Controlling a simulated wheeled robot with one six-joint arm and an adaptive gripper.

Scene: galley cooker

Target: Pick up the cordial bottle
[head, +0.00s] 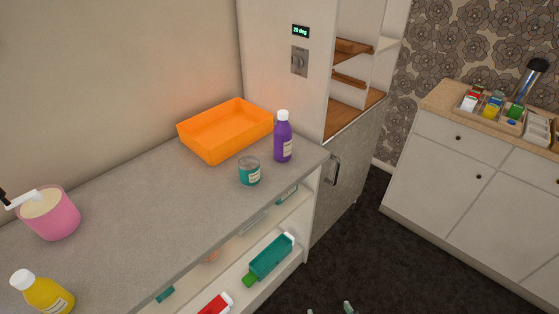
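Two upright bottles with white caps stand on the grey counter: a purple bottle (283,138) at the far right end and a yellow bottle (43,293) at the near left, cut by the picture edge. I cannot read their labels, so I cannot tell which is the cordial bottle. A teal bottle (270,258) and a red bottle (216,304) lie on the shelf below. Two small fingertips of my gripper (329,309) show at the bottom edge, apart with nothing visible between them. The rest of it is out of frame.
An orange tray (225,131) and a small teal jar (249,171) stand near the purple bottle. A pink pot (49,212) with a white handle is at left. The mid-counter (150,205) is clear. A cabinet with a filled organiser (500,110) stands right, across dark floor.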

